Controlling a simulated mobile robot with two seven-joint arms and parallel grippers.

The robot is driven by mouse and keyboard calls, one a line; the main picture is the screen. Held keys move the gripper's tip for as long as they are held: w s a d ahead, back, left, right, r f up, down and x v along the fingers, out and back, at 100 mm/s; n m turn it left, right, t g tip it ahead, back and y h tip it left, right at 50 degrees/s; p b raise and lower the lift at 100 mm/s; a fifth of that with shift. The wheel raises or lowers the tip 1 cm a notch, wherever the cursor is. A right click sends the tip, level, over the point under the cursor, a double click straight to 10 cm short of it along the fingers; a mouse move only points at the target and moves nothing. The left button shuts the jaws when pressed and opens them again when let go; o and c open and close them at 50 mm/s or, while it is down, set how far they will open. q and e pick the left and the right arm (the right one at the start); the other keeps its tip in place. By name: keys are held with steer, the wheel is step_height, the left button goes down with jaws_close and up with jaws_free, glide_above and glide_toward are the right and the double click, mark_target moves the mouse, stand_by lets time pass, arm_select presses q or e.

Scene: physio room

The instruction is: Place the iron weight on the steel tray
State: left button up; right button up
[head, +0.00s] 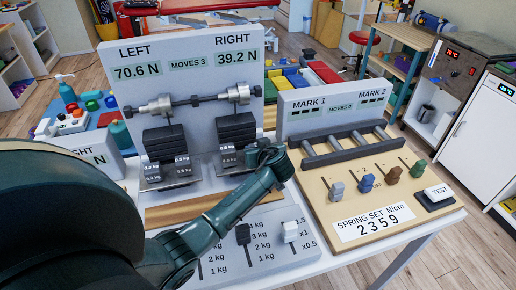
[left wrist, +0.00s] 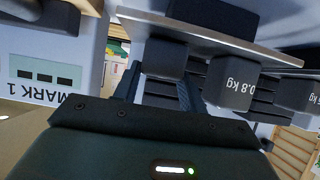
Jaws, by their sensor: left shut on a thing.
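My left gripper (head: 262,152) reaches in at the right-hand pan of the balance rig. In the left wrist view, which is upside down, its fingers (left wrist: 157,92) are closed around a dark grey iron weight (left wrist: 166,56). The weight is at the surface of a steel tray (left wrist: 225,38); I cannot tell if it touches. A block marked 0.8 kg (left wrist: 230,82) stands beside it on the tray, with another block further right. In the head view the held weight is hidden by the gripper. My right gripper is not in view.
Black plate stacks (head: 231,130) stand over the pans, under displays reading 70.6 N and 39.2 N. A slider panel (head: 255,240) lies in front. The spring test board (head: 372,190), with small coloured pegs, stands close on the right. Coloured bottles (head: 67,92) are at the left.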

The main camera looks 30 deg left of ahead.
arm_select(q)
steer(key=shift+f, duration=0.2)
steer(key=o, duration=1.1)
steer(key=shift+r, duration=0.1)
steer(key=shift+r, duration=0.2)
steer(key=v, duration=1.2)
steer(key=shift+f+b, duration=0.1)
steer(key=shift+b, duration=0.3)
steer(key=shift+s+f, duration=0.1)
